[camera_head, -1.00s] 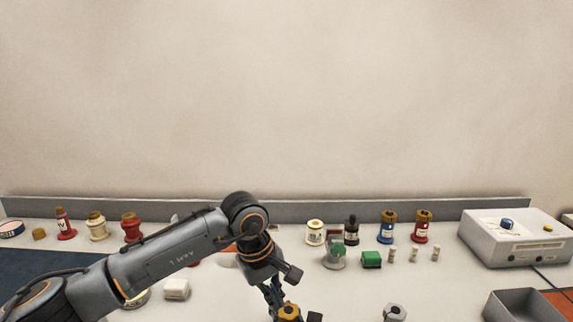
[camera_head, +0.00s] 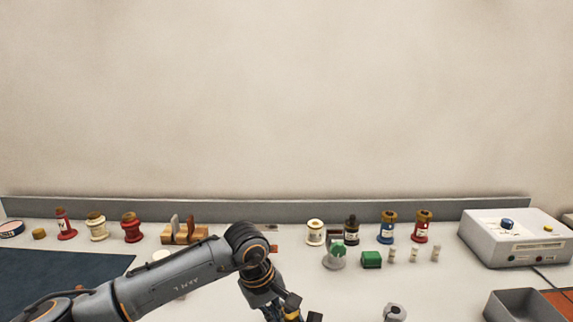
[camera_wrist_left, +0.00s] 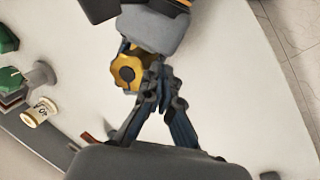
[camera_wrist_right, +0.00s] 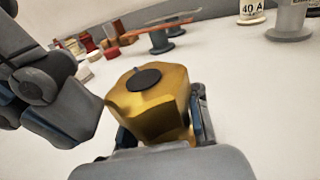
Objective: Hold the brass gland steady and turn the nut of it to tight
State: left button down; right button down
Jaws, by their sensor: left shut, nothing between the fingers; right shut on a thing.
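The brass gland (camera_wrist_right: 152,100) stands large in the right wrist view, gold and faceted with a dark round centre on top. My right gripper (camera_wrist_right: 160,138) is shut on its lower part. In the left wrist view the gland's lobed gold end (camera_wrist_left: 127,70) shows beside the tips of my left gripper (camera_wrist_left: 157,72). Those fingers are shut and empty; I cannot tell whether they touch the gland. My left gripper also shows at the left of the right wrist view (camera_wrist_right: 45,85). In the head view only a bit of gold (camera_head: 291,314) shows at the bottom edge. I cannot separate nut from body.
Behind stand several spools and bottles, a green block (camera_head: 371,260) and a wooden block (camera_head: 184,236). A grey nut-shaped part (camera_head: 394,312) lies to the right. A white instrument box (camera_head: 515,240) and a grey tray (camera_head: 522,305) are at far right.

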pick_arm(q)
jog(key=shift+w+d, duration=0.1)
jog(key=shift+w, duration=0.05)
pick_arm(e)
jog(key=shift+f, duration=0.1)
pick_arm(q)
jog(key=shift+w+a, duration=0.35)
dwell(0.3)
jog(key=shift+w+a, duration=0.2)
jog(key=shift+w, duration=0.1)
jog(key=shift+w, duration=0.15)
jog(key=shift+w+a, duration=0.1)
jog(key=shift+w+a, duration=0.1)
jog(key=shift+w, duration=0.35)
jog(key=shift+a, duration=0.2)
dwell(0.3)
